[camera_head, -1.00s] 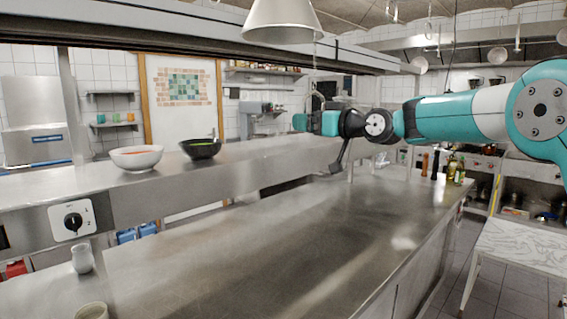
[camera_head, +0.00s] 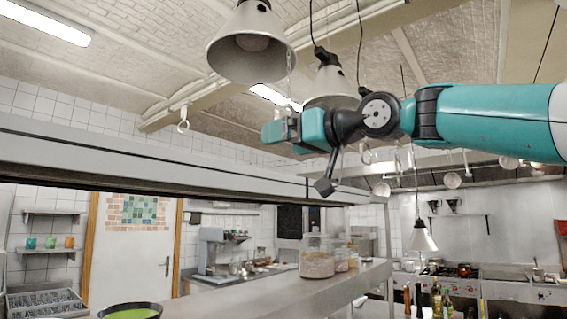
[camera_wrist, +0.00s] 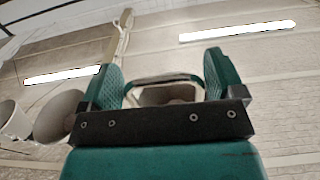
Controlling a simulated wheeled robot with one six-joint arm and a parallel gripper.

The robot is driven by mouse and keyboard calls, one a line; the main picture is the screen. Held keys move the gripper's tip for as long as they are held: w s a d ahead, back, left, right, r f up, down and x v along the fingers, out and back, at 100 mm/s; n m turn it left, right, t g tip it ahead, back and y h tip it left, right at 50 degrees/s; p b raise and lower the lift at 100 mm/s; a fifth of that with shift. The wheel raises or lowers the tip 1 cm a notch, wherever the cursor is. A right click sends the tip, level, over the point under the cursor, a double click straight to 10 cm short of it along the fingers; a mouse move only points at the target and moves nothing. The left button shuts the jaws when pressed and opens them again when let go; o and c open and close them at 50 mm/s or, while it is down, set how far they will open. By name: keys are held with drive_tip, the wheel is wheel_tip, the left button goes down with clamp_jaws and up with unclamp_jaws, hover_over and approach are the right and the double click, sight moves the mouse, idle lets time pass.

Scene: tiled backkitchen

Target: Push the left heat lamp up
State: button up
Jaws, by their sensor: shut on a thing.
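The left heat lamp (camera_head: 250,45) is a pale grey cone shade with its bulb showing from below, high at the top middle of the head view. A thin chain (camera_head: 290,88) hangs from its rim toward my gripper (camera_head: 280,132). My gripper is below and slightly right of the shade, apart from it. In the wrist view, a pale ring-like handle (camera_wrist: 165,79) lies between the teal fingers of my gripper (camera_wrist: 162,80), which is shut on it. The lower part of the handle is hidden behind the gripper body.
A second lamp (camera_head: 330,80) hangs just behind my wrist, partly covered by it. A long grey overhead shelf (camera_head: 150,160) runs below my gripper. A white hook (camera_head: 183,119) hangs at left. Glass jars (camera_head: 316,258) stand on the steel counter shelf below.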

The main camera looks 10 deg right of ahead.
drive_tip(key=shift+d+r, duration=0.15)
drive_tip(key=shift+r, duration=0.7)
drive_tip(key=shift+r, duration=0.1)
drive_tip(key=o, duration=1)
drive_tip(key=shift+f, duration=0.2)
drive_tip(key=shift+s+f, duration=0.1)
drive_tip(key=shift+s, duration=0.05)
drive_tip(key=shift+b+v, duration=2.6)
drive_tip(key=shift+v, duration=5.95)
